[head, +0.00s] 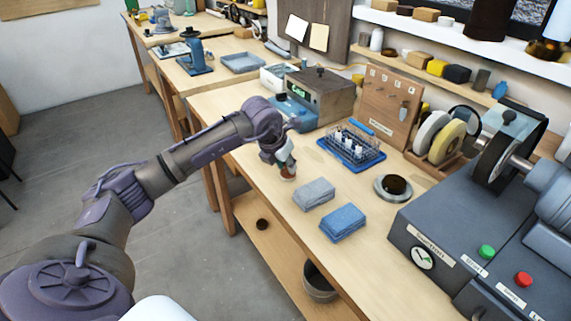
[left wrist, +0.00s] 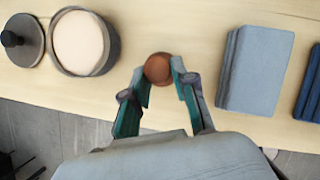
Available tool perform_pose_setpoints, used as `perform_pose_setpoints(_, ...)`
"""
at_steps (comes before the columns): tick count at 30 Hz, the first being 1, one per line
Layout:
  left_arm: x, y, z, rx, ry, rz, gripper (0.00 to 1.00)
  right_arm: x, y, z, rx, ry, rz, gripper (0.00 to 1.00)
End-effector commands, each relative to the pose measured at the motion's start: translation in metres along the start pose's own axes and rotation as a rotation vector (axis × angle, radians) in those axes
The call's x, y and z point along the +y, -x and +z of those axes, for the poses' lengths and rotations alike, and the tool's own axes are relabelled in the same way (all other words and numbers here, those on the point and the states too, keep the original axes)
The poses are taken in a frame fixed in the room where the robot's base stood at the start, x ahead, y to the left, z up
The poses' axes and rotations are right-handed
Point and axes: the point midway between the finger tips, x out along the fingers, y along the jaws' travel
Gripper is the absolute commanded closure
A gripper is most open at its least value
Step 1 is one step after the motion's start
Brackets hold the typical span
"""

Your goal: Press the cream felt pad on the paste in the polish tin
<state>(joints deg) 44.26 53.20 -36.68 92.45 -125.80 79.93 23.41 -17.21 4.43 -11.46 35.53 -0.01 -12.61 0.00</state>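My left gripper (head: 288,170) is above the bench near its front edge, beside the grey cloths. In the left wrist view its two fingers (left wrist: 160,75) close on opposite sides of a small round brown piece (left wrist: 158,68); this also shows below the fingers in the head view (head: 289,178). No cream felt shows on it; its underside is hidden. A round silver tin with dark brown paste (head: 393,186) stands open on the bench, to the right of the gripper and cloths. My right gripper is not in view.
A blue rack (head: 350,152) stands behind, a grey buffing machine (head: 445,245) at right. In the wrist view, a dark round container with a cream interior (left wrist: 78,42) stands left.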

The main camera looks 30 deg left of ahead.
Motion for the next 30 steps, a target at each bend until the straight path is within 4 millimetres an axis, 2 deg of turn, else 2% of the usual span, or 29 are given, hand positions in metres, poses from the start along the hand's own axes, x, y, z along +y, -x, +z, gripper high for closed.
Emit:
perform_pose_setpoints(7,0.000,0.008,0.004,-0.001,0.000,0.000,1.00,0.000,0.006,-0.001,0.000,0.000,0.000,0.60)
perform_pose_setpoints(19,0.000,0.043,0.021,-0.001,0.000,0.000,1.00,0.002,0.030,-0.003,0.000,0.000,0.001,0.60)
perform_pose_setpoints(30,0.000,0.046,0.022,0.000,-0.001,-0.001,1.00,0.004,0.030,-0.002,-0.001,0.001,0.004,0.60)
